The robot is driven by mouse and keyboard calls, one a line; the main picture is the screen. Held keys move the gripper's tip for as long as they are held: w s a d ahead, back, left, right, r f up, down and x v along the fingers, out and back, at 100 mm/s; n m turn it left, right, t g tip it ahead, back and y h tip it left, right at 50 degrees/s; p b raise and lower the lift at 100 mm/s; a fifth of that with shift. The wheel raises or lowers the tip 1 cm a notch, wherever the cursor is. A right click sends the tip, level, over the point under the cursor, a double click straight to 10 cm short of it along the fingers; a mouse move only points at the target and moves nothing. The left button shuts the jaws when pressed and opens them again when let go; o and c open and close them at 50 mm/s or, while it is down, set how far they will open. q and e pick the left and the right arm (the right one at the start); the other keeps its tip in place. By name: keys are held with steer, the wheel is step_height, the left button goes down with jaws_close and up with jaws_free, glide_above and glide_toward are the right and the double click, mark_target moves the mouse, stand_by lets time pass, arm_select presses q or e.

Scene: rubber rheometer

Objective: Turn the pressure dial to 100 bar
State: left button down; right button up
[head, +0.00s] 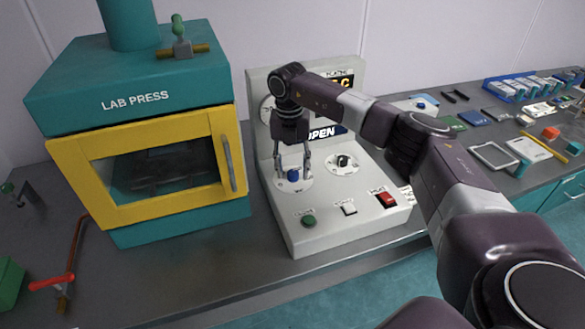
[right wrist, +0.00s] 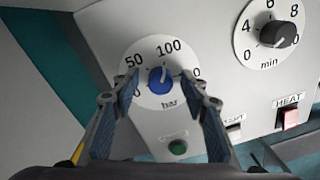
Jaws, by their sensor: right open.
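The pressure dial is a blue knob (head: 292,175) on a round white scale on the sloped front of the grey control panel. In the right wrist view the knob (right wrist: 161,80) has a white pointer line that points up and slightly right, roughly toward the 100 mark. The scale (right wrist: 135,82) reads 50, 100 and "bar"; the figures at its lower ends are partly hidden by my fingers. My right gripper (head: 293,167) is open above the dial, with one finger on each side of the knob and gaps to both. My left gripper is not in view.
A second dial (head: 343,162) marked "min" with a black knob sits to the right. Green (head: 309,221), white (head: 348,208) and red (head: 387,199) switches lie below. The lab press (head: 140,95) with its yellow door stands close on the left.

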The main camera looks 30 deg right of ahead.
mark_target(291, 171)
steer(key=shift+r, duration=0.1)
step_height(291, 171, up, 12)
steer(key=shift+a, duration=0.2)
stand_by(0.7)
